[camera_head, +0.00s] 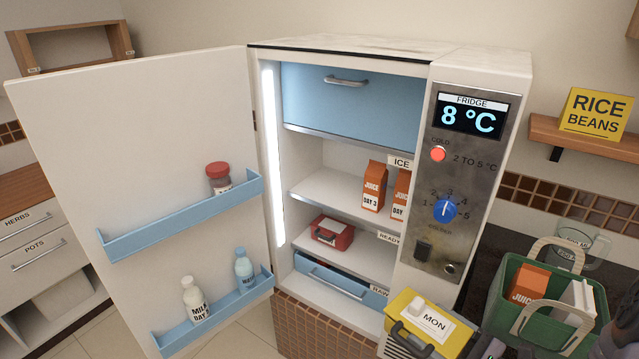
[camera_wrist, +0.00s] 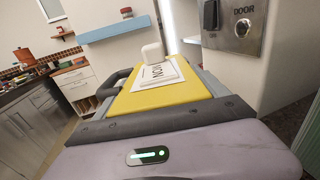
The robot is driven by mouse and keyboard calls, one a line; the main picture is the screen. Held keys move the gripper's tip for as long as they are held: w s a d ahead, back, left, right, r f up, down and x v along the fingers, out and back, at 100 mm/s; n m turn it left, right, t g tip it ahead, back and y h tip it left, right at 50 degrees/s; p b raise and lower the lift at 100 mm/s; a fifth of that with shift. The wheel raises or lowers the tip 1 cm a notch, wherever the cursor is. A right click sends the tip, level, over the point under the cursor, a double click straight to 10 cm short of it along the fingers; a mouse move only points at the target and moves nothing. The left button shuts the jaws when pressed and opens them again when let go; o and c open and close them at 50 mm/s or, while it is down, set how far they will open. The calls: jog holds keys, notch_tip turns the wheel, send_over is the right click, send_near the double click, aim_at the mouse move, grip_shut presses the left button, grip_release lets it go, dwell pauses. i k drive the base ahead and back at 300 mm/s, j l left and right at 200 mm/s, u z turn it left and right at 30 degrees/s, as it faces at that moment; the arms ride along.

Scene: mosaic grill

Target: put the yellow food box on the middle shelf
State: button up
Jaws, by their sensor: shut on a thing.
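The yellow food box (camera_head: 398,307) has a dark handle and a white MON label, with a small white block (camera_head: 417,306) on top. My gripper (camera_wrist: 165,110) is shut on the box in the wrist view and holds it in front of the fridge, outside the opening. In the head view the box hides the lower right of the fridge. The fridge is open. Its shelf marked READY (camera_head: 325,188) holds two orange juice cartons (camera_head: 373,187) at the right. Its left part is bare. The level below holds a red box (camera_head: 332,233).
The open fridge door (camera_head: 130,150) stands at the left with bottles in its blue racks. A blue ICE drawer (camera_head: 345,95) is above the shelves, a RAW drawer (camera_head: 335,283) below. A green basket (camera_head: 545,320) stands at the right.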

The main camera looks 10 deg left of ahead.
aim_at(330, 189)
jog(key=i+j+u, duration=0.45)
jog(key=i+j, duration=0.55)
jog(key=j, duration=0.1)
